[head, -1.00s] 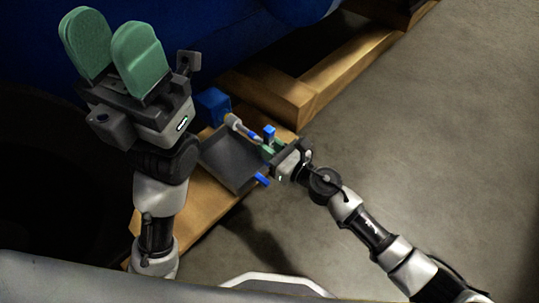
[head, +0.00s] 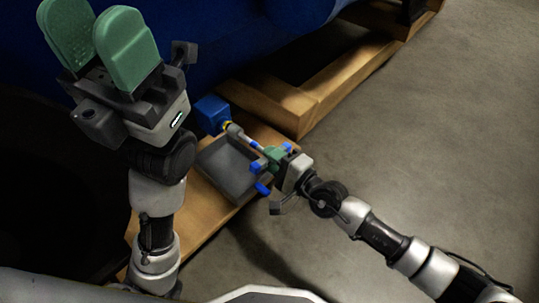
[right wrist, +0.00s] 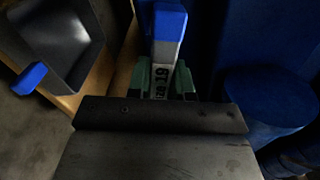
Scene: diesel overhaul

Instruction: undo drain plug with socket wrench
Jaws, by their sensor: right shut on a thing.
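The socket wrench (head: 245,140) is in my right gripper (head: 273,157), which is shut on it. Its grey socket end points up and left to a yellow ring (head: 228,125) on a blue block (head: 210,113). The socket end appears to meet the ring; I cannot tell if it is seated. The drain plug itself is hidden or not distinct. In the right wrist view the wrench handle (right wrist: 168,58) has a blue end and a size 19 label, between green finger pads. My left gripper (head: 96,42) is open and empty, raised at the upper left.
A grey tray (head: 212,160) with a blue handle (head: 263,188) lies on the wooden beam below the wrench. It also shows in the right wrist view (right wrist: 70,45). Wooden framing (head: 320,95) runs behind, under a large blue body (head: 230,40). Concrete floor (head: 430,150) at right is clear.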

